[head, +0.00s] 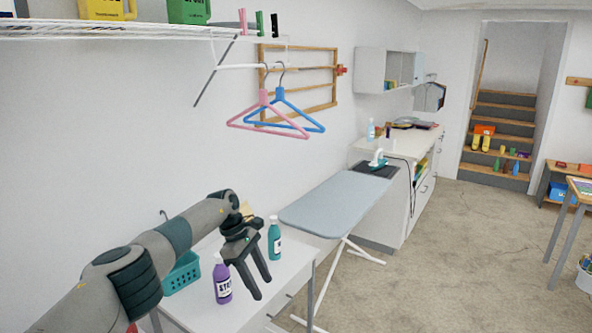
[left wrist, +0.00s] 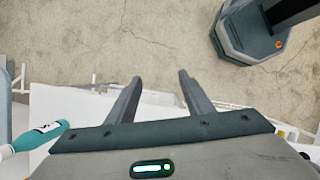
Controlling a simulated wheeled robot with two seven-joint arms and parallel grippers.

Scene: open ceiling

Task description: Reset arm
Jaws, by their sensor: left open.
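My left arm comes in from the lower left of the head view. Its gripper (head: 256,277) is open and empty, pointing down in front of a white cabinet top. In the left wrist view the two fingers of my left gripper (left wrist: 160,82) are apart with nothing between them. A purple bottle (head: 222,281) stands on the cabinet to the left of the fingers in the head view. A teal bottle (head: 274,240) stands just right of and behind the gripper. My right gripper is not in view.
The white cabinet (head: 255,310) also holds a teal basket (head: 182,273). An ironing board (head: 335,205) stands to the right. Pink and blue hangers (head: 296,107) hang from a wall shelf (head: 110,32) above. The floor (head: 450,260) at the right is largely clear.

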